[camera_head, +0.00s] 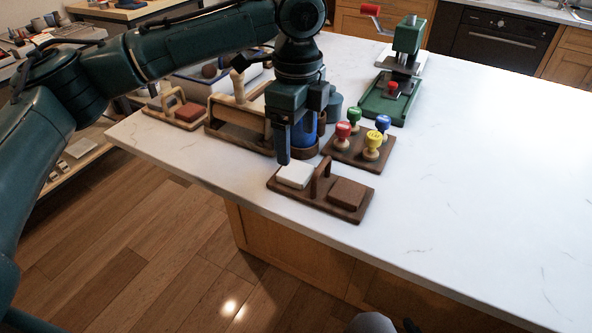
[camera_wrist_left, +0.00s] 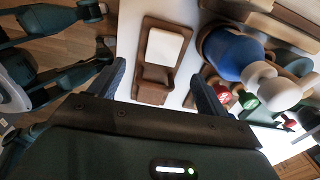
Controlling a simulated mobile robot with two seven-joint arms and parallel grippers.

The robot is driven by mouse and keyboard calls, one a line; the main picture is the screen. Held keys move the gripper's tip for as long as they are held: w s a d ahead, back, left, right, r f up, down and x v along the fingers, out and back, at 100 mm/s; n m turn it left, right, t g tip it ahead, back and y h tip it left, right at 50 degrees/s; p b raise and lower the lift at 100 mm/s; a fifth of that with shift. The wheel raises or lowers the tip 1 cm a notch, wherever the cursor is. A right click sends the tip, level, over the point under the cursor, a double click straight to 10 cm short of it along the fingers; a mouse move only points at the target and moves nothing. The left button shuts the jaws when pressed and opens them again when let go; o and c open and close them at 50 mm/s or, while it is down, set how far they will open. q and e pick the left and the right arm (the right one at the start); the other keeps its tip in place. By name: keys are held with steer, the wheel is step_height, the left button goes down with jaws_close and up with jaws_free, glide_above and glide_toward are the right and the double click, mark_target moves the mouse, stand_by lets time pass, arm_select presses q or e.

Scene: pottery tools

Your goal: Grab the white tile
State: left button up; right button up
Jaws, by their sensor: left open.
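The white tile (camera_head: 295,175) lies on the left part of a dark brown wooden tray (camera_head: 285,189) with an upright handle, near the counter's front edge. A brown block (camera_head: 346,194) sits on the tray's right part. My left gripper (camera_head: 294,150) points down just above and behind the tile, open and empty. In the left wrist view the white tile (camera_wrist_left: 165,48) shows ahead, between the two spread fingers (camera_wrist_left: 160,85). A finger partly overlaps the area behind the tile in the head view. My right gripper is not in view.
A rack of stamps (camera_head: 360,152) with red, green, blue and yellow heads stands right behind the tray. A blue container (camera_head: 304,135) is close behind the gripper. A green press (camera_head: 393,95) stands further back. The counter's right side is clear.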

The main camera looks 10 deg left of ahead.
mark_target(297, 171)
arm_select(q)
steer(key=f, duration=0.7)
steer(key=shift+w+f, duration=0.25)
steer(key=shift+c, duration=0.2)
steer(key=c, duration=1.1)
